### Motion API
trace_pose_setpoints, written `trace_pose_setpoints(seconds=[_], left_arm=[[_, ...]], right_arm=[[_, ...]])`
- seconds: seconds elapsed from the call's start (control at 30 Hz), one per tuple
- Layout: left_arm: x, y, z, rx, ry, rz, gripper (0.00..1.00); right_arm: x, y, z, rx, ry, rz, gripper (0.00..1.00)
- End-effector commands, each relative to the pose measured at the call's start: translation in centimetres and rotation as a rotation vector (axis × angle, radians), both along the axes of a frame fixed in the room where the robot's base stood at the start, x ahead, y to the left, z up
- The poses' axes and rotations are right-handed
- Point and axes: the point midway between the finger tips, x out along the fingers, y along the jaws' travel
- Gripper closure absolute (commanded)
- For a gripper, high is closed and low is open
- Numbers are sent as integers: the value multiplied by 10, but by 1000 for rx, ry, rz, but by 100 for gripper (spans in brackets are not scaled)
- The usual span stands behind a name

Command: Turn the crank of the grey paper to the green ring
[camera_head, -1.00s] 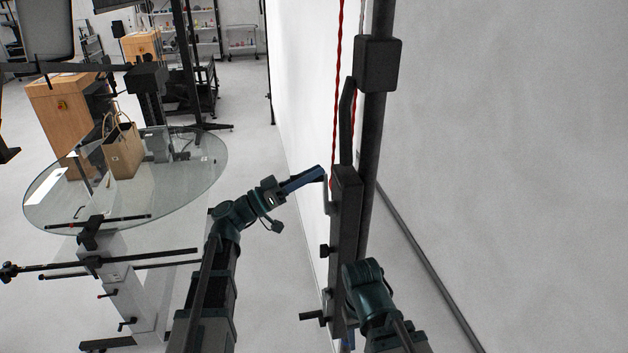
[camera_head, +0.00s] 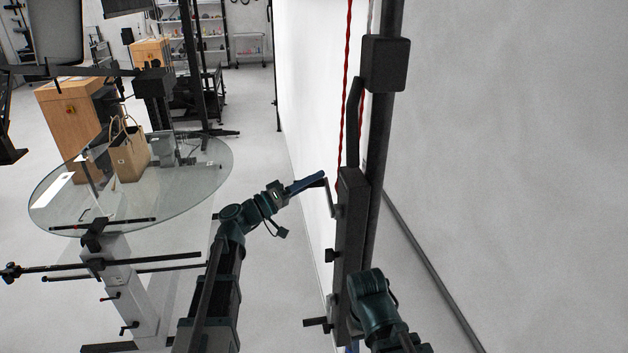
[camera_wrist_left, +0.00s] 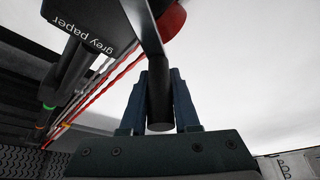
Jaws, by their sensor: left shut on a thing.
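My left gripper (camera_head: 312,181) is shut on the dark cylindrical crank handle (camera_wrist_left: 160,95), which sits between its blue fingers in the left wrist view. The crank's grey metal arm (camera_wrist_left: 145,25) runs up from the handle; it also shows at the upright dark housing in the head view (camera_head: 331,200). A dark part labelled "grey paper" (camera_wrist_left: 85,38) is at the upper left of the wrist view. A small green ring (camera_wrist_left: 49,106) shows at the wrist view's left, near an orange one. My right arm (camera_head: 372,300) is beside the housing; its gripper is hidden.
Red cords (camera_head: 347,90) hang beside a dark vertical pole (camera_head: 376,190) along the white wall. A round glass table (camera_head: 195,180) with a paper bag (camera_head: 128,155) stands at the left. Open floor lies between table and wall.

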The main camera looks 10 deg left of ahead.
Motion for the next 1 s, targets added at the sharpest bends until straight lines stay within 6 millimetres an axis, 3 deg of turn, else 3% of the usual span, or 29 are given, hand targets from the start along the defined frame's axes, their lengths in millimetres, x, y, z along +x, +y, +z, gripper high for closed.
trace_pose_setpoints(seconds=[0.7,0.73,0.9,1.0], left_arm=[[3,1,-7,4,-2,0,100],[3,1,-7,4,-2,0,68],[3,1,-6,2,-2,0,41],[3,1,-6,2,-2,0,41]], right_arm=[[0,0,-6,0,0,-1,50],[0,0,-6,0,0,-1,50],[0,0,-6,0,0,-1,50],[0,0,-6,0,0,-1,50]])
